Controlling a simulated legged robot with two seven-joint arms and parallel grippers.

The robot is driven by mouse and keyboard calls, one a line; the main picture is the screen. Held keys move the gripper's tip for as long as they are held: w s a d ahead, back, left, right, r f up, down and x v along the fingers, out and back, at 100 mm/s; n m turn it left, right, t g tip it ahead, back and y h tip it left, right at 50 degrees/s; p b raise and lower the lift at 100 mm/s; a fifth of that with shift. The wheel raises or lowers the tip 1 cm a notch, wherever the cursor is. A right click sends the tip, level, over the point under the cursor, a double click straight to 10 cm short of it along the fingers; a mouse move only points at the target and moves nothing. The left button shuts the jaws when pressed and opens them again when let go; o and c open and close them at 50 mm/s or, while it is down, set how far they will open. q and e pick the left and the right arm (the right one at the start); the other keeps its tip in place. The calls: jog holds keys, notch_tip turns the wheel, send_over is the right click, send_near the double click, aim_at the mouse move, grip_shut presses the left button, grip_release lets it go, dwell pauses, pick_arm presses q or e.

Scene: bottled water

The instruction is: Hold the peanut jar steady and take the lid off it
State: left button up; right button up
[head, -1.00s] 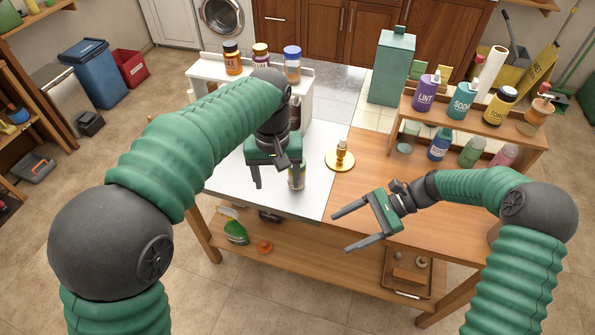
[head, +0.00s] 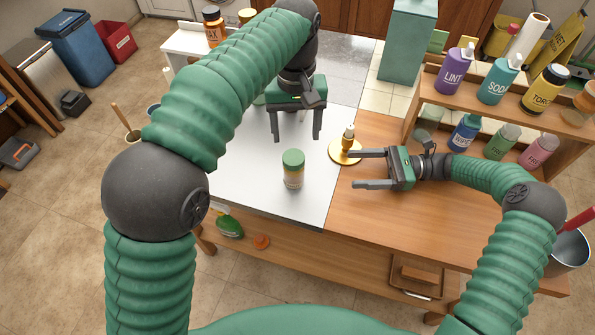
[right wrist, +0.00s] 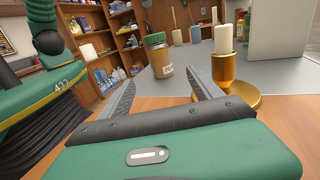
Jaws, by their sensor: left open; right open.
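The peanut jar (head: 293,176), with a green lid (head: 293,157), stands upright on the grey part of the table. It also shows in the right wrist view (right wrist: 162,63), ahead of the fingers, with its green lid (right wrist: 155,39) on top. My left gripper (head: 296,138) is open and empty, pointing down just behind the jar in the head view; I cannot tell whether it touches it. My right gripper (head: 355,169) is open and empty, pointing left toward the jar, with a clear gap between. Its fingers frame the jar in the right wrist view (right wrist: 160,88).
A brass candle holder (head: 345,151) with a candle stands close beside my right gripper's upper finger. A wooden rack (head: 480,95) of bottles stands at the back right. The grey surface (head: 240,185) left of the jar and the wood in front right are clear.

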aim_at(294, 170)
jog(key=a, duration=1.7)
jog(key=shift+s+a+r, duration=0.1)
jog(key=shift+s+a, duration=0.05)
jog(key=shift+s, duration=0.1)
jog(key=shift+d, duration=0.25)
jog(key=c, duration=0.6)
jog(key=shift+a, duration=0.1)
grip_shut()
